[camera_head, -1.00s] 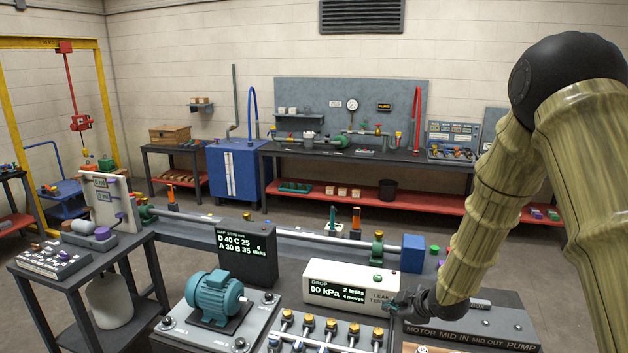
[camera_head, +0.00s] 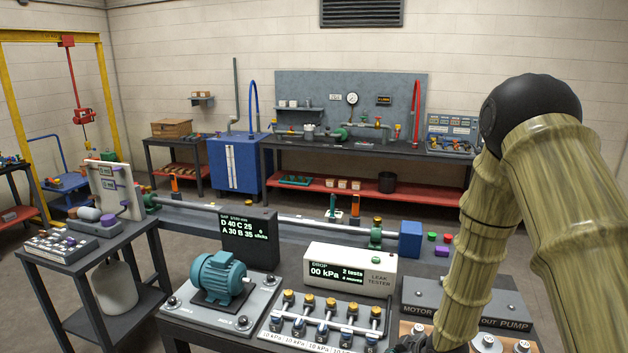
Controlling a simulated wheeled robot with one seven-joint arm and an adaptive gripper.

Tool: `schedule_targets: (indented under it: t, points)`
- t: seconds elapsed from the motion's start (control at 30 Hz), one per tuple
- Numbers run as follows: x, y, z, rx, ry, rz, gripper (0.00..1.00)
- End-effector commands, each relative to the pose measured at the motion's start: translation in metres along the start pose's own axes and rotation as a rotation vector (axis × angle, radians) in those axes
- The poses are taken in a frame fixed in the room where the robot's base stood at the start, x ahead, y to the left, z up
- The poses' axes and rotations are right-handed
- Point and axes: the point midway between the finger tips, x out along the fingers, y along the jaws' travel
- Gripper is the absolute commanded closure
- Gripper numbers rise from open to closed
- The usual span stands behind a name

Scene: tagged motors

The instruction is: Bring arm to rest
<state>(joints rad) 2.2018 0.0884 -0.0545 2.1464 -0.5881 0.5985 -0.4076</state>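My arm comes down the right side of the head view, with a black elbow ball and bamboo-textured links that are mine. My gripper (camera_head: 415,343) is at the bottom edge, dark and partly cut off by the frame. It is low in front of the motor and pump panel (camera_head: 470,294). Its fingers are too hidden to show whether they are open or shut, and I see nothing held in it.
A teal motor (camera_head: 217,278) sits on a grey plate at the front. A white leak tester (camera_head: 350,271) reading 00 kPa stands behind a valve manifold (camera_head: 325,318). A dark display box (camera_head: 249,239) stands left of it. Open floor (camera_head: 300,205) lies before the back bench.

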Motion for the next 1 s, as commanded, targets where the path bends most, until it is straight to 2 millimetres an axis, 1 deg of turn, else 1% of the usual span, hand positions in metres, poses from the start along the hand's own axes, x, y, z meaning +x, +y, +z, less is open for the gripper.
schedule_targets:
  t: [0.03, 0.07, 0.1, 0.17, 0.2, 0.27, 0.3, 0.37, 0.4, 0.43, 0.47, 0.5, 0.6, 0.7, 0.8, 0.9, 1.0]
  points:
    - [0.012, -0.020, 0.022, 0.050, -0.028, -0.018, 1.00]
    - [0.017, -0.031, 0.033, 0.084, -0.045, -0.025, 1.00]
    - [0.024, -0.046, 0.049, 0.130, -0.069, -0.035, 1.00]
    - [0.031, -0.071, 0.074, 0.203, -0.109, -0.048, 1.00]
    - [0.035, -0.087, 0.090, 0.251, -0.137, -0.055, 1.00]
    - [0.038, -0.112, 0.115, 0.322, -0.180, -0.064, 1.00]
    - [0.039, -0.127, 0.131, 0.369, -0.210, -0.067, 1.00]
    - [0.040, -0.152, 0.155, 0.438, -0.256, -0.070, 1.00]
    - [0.039, -0.169, 0.172, 0.485, -0.289, -0.070, 1.00]
    - [0.038, -0.181, 0.185, 0.519, -0.315, -0.069, 1.00]
    - [0.037, -0.193, 0.197, 0.553, -0.341, -0.068, 1.00]
    - [0.034, -0.210, 0.213, 0.597, -0.377, -0.066, 1.00]
    - [0.025, -0.249, 0.251, 0.703, -0.466, -0.052, 1.00]
    - [0.013, -0.282, 0.282, 0.788, -0.547, -0.033, 1.00]
    - [0.001, -0.306, 0.305, 0.851, -0.610, -0.014, 1.00]
    - [-0.007, -0.321, 0.317, 0.889, -0.649, 0.002, 1.00]
    - [-0.012, -0.327, 0.322, 0.906, -0.666, 0.009, 1.00]
